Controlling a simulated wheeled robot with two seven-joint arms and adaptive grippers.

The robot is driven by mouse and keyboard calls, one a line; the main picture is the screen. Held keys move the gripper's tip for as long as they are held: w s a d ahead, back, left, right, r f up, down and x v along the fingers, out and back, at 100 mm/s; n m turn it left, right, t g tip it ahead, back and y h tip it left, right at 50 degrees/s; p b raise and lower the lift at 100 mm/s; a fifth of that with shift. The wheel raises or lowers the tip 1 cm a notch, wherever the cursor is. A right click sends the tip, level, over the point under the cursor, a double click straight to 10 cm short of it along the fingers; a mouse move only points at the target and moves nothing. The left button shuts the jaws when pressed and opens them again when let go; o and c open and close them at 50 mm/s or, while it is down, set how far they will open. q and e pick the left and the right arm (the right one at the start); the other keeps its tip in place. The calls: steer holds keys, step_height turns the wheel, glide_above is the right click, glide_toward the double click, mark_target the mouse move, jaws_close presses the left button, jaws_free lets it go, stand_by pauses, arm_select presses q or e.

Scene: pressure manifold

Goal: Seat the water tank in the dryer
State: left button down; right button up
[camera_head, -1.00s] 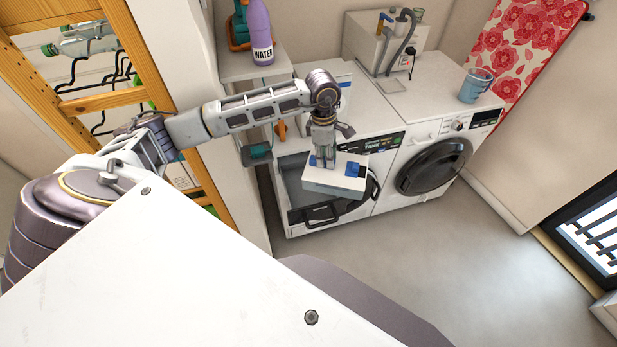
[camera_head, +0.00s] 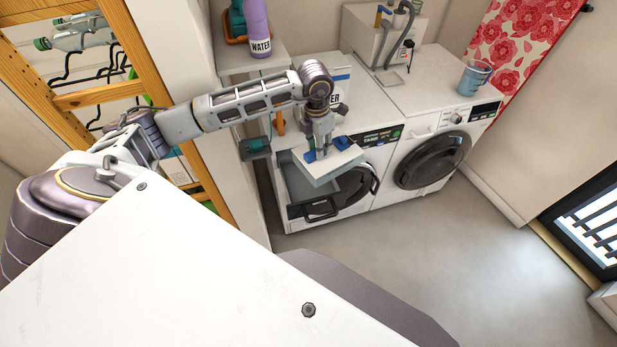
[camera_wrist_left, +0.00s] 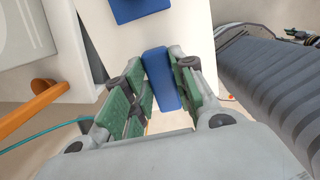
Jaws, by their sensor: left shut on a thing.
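The water tank (camera_head: 338,167) is a flat white box with blue parts on top. It is in the air in front of the left machine, the dryer (camera_head: 378,168), tilted in the picture with its right end higher. My left gripper (camera_head: 318,156) is shut on a blue grip (camera_wrist_left: 162,80) of the tank, between green finger pads. The tank's white top and a second blue part (camera_wrist_left: 140,8) show in the left wrist view. A grey open bay or drawer (camera_head: 299,188) is at the dryer's upper left, partly hidden by the tank. My right gripper is out of view.
A washer (camera_head: 405,179) with a dark round door stands right of the dryer. A blue cup (camera_head: 474,78) and a grey box with hoses (camera_head: 372,40) are on top. A purple water bottle (camera_head: 257,28) stands on the left shelf. The floor (camera_head: 450,240) in front is clear.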

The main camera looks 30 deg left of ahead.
arm_select(q)
steer(key=n, duration=0.2)
steer(key=a+f+n, duration=0.1)
steer(key=n, duration=0.1)
steer(key=shift+w+b, duration=0.15)
steer(key=shift+b, duration=0.2)
steer(key=n, duration=0.1)
steer(key=f+n, duration=0.1)
steer(key=n, duration=0.1)
steer(key=shift+a+f+y+b, duration=0.2)
steer(key=shift+a+y+b, duration=0.05)
steer(key=shift+y+b, duration=0.15)
steer(key=f+n, duration=0.1)
steer(key=n, duration=0.1)
steer(key=f+n, duration=0.1)
steer(key=n, duration=0.1)
steer(key=shift+w+a+f+b, duration=0.15)
steer(key=shift+a+b, duration=0.25)
steer(key=shift+a+f+n+b, duration=0.25)
steer(key=shift+f+n, duration=0.4)
steer(key=shift+n, duration=0.3)
steer(key=shift+a+f+n+b, duration=0.15)
steer(key=shift+f+n+b, duration=0.1)
steer(key=shift+f+n, duration=0.55)
steer(key=shift+r+y, duration=0.2)
steer(key=shift+y, duration=0.1)
step_height(320, 180, down, 6)
steer(key=shift+f+p, duration=0.15)
steer(key=shift+p, duration=0.25)
steer(key=shift+f, duration=0.1)
